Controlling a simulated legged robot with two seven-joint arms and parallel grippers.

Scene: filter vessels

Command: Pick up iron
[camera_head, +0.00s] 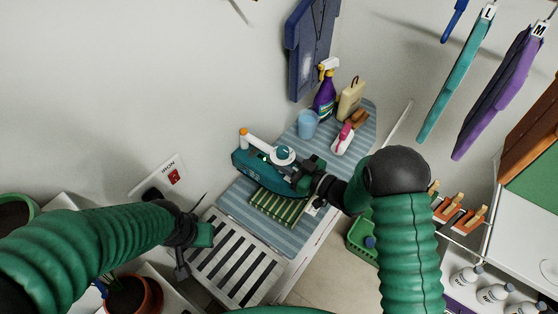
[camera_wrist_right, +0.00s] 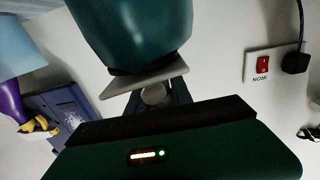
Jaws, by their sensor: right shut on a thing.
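The iron (camera_head: 250,164) is teal with a white and orange part at its upper left. In the head view it is over the blue striped ironing board (camera_head: 237,197), and I cannot tell whether it touches the board. My right gripper (camera_head: 308,180) is shut on the iron from the right side. In the right wrist view a smooth teal body, seemingly the iron (camera_wrist_right: 135,30), fills the top middle, close to the gripper (camera_wrist_right: 155,92). My left gripper (camera_head: 192,246) is by the slatted end of the board, apart from the iron; its jaw opening is unclear.
A green striped cloth (camera_head: 274,208) lies below the iron. The slatted rack (camera_head: 237,258) is bare.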

